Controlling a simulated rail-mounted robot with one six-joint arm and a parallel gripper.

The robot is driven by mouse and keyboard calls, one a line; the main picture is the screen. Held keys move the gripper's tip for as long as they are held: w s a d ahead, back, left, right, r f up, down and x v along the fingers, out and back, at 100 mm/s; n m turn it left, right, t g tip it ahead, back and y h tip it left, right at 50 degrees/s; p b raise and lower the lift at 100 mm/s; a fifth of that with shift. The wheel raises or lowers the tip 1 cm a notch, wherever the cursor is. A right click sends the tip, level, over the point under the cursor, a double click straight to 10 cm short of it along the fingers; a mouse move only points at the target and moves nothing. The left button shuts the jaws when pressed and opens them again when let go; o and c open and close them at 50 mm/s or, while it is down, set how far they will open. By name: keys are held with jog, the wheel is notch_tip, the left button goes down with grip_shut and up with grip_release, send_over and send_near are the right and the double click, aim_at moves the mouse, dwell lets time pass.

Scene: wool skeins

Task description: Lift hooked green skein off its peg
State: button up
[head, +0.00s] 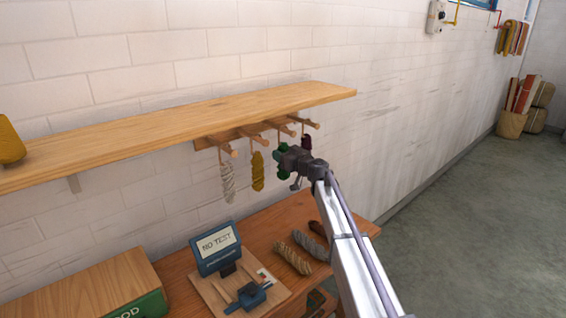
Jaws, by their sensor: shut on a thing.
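The green skein (283,176) shows in patches around my gripper, below the third peg (285,130) from the left under the wall shelf. My gripper (282,157) is shut on it, at the end of my arm reaching up from the lower right. My gripper covers much of the skein. I cannot tell whether its loop is still around the peg.
A cream skein (227,184) and a yellow skein (257,171) hang to the left, a dark maroon skein (306,142) close on the right. The shelf (180,125) is above. Below, a bench (262,225) holds loose skeins (294,258) and a blue device (216,249).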

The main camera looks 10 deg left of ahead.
jog(key=shift+r+p, duration=0.85)
jog(key=v, duration=1.8)
jog(key=shift+r+p, duration=0.7)
jog(key=shift+r, duration=0.1)
